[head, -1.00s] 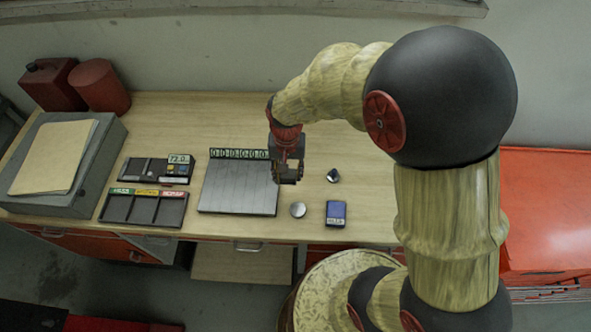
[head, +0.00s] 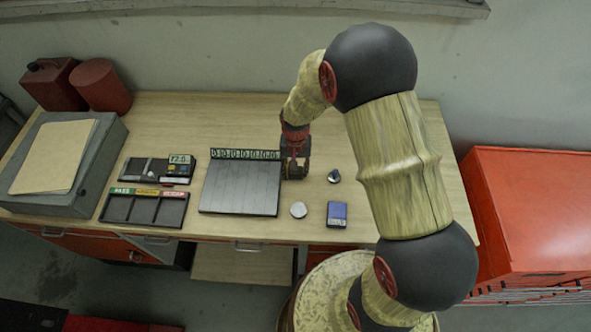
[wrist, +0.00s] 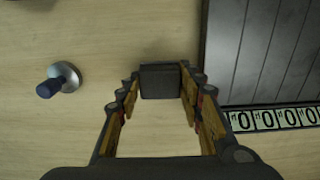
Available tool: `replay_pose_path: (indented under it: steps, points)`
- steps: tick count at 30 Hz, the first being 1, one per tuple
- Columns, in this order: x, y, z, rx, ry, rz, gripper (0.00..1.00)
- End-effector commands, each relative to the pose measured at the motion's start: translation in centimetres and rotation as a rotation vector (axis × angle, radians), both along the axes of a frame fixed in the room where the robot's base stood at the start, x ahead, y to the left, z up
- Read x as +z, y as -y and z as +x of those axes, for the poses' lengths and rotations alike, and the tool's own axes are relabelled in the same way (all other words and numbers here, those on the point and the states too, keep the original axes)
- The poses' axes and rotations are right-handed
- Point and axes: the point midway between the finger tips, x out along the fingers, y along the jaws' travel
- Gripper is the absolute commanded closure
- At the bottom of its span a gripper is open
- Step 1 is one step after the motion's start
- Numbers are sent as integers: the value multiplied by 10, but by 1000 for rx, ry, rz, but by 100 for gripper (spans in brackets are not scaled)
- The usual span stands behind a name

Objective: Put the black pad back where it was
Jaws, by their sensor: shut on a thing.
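My gripper (wrist: 160,88) is shut on the black pad (wrist: 160,81), a dark square block held between its fingertips in the wrist view. In the head view my gripper (head: 294,172) points down over the table just right of the grey slatted panel (head: 239,188). The pad is hard to make out there against the dark fingers. In the wrist view bare wood lies around the pad, and the panel (wrist: 265,50) is to its right. I cannot tell whether the pad touches the table.
A small knob on a silver base (wrist: 60,78) stands left of the gripper in the wrist view. A silver disc (head: 298,210) and a blue device (head: 337,214) lie near the front edge. A three-compartment tray (head: 143,209) and a gauge unit (head: 157,170) are left of the panel.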

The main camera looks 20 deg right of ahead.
Motion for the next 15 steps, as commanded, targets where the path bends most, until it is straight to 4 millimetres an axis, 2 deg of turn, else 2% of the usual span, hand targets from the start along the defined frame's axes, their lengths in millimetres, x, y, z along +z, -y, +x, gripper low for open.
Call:
replay_pose_path:
  steps: [8, 9, 13, 15]
  points:
    - [-2, 0, 0, 0, 1, 0, 90]
    - [-3, 0, 0, 0, 1, 0, 62]
    - [-2, 0, 0, 0, 1, 0, 55]
    - [-2, 0, 0, 0, 1, 0, 55]
